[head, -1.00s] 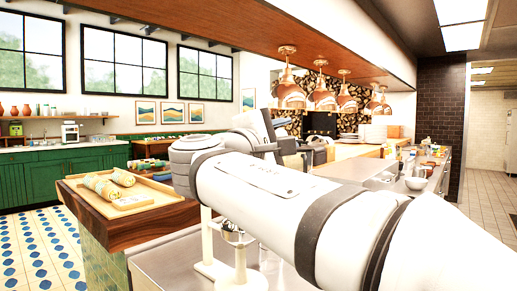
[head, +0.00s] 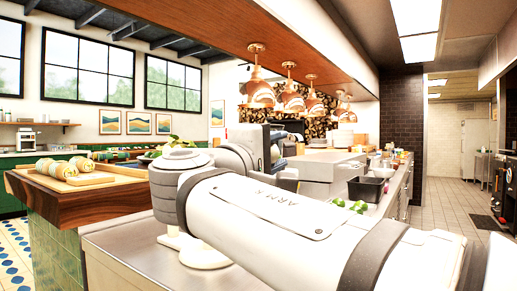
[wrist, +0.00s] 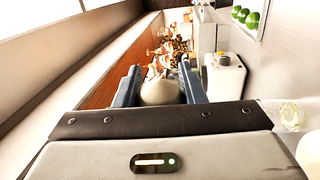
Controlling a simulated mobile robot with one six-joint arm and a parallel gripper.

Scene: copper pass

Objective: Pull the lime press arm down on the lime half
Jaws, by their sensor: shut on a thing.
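In the wrist view my gripper (wrist: 159,76) has its two blue-grey fingers on either side of a rounded cream-white thing (wrist: 160,92), which looks like the end of the lime press arm. The gripper is shut on it. In the head view a white base (head: 203,254), which seems to be the press's, shows on the steel counter below my arm. My arm hides most of the press. I cannot make out the lime half under it.
Several whole limes (wrist: 245,17) lie in a pale tray in the wrist view. A clear glass (wrist: 288,113) is at the right there. A wooden board with rolled items (head: 75,176) lies on the left counter, and a black container (head: 367,189) stands right of my arm.

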